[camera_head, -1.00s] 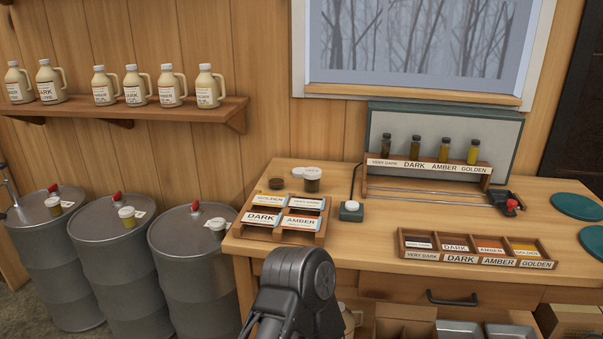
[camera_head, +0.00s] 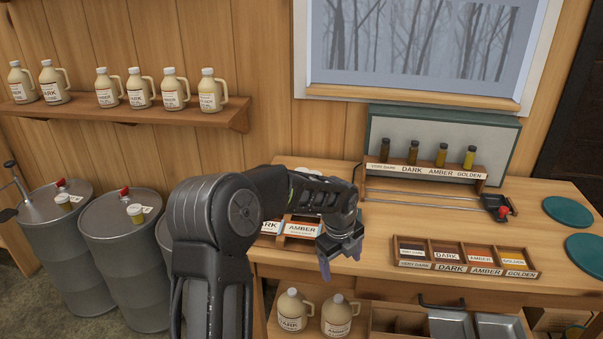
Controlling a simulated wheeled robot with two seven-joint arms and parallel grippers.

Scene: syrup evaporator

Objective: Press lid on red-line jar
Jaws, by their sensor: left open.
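My left gripper (camera_head: 341,257) is open and empty, fingers pointing down, over the front part of the wooden table (camera_head: 375,238). My left arm covers the table's left part, where a small dark jar, a white lid and another dark round item stood in the earlier view. They are now mostly or wholly hidden, and I cannot make out a red line on any jar. My right gripper is not in view.
A label rack (camera_head: 302,229) is partly covered beside my gripper. A divided label tray (camera_head: 467,270) lies to the right. Sample bottles (camera_head: 440,154) stand at the back by a rail with a red-knobbed slider (camera_head: 497,208). Jugs (camera_head: 291,311) stand below the table front.

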